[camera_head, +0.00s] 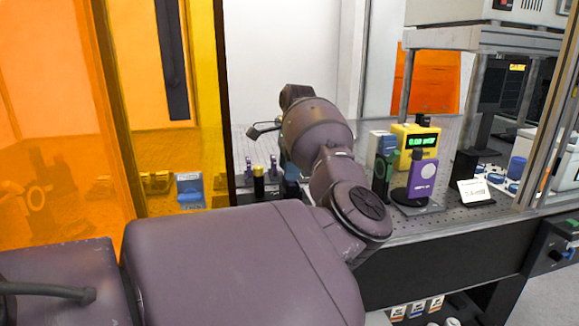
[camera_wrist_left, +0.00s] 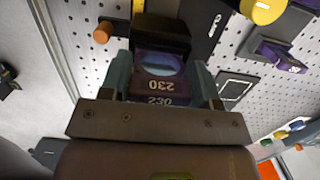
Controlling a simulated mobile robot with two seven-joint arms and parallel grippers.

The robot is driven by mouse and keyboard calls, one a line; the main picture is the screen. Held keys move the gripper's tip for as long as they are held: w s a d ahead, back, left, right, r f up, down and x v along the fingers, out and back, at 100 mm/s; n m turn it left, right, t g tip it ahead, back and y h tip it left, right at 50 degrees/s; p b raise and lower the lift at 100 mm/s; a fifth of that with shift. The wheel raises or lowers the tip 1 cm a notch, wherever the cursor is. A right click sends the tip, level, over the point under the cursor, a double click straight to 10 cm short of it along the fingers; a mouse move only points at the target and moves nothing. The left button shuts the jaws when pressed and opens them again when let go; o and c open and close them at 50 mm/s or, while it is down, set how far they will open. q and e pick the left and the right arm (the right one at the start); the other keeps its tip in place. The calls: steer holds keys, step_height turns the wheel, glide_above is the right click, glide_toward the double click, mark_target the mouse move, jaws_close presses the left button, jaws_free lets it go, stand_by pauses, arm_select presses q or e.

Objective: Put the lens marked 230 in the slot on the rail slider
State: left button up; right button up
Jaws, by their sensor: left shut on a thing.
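My left gripper (camera_wrist_left: 160,72) is shut on a purple lens mount (camera_wrist_left: 158,84), with one teal finger on each side of it. The mount carries the number 230 on two faces and a bluish glass lens. A black block (camera_wrist_left: 160,36) lies just beyond the lens in the left wrist view; I cannot tell if the two touch, or if this block is the rail slider. In the head view my left arm reaches over the optical table and hides most of the work area, the held lens included. My right gripper is not in view.
In the head view, a yellow meter (camera_head: 415,139) with a green display and a purple device (camera_head: 422,178) on a black stand are right of my arm. A white card (camera_head: 475,191) stands near the front edge. An orange screen (camera_head: 60,130) stands at left.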

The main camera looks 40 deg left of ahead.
arm_select(q)
steer(key=shift+f, duration=0.3)
steer(key=o, duration=1)
steer(key=shift+r, duration=0.1)
steer(key=shift+r, duration=3.4)
steer(key=shift+d, duration=0.1)
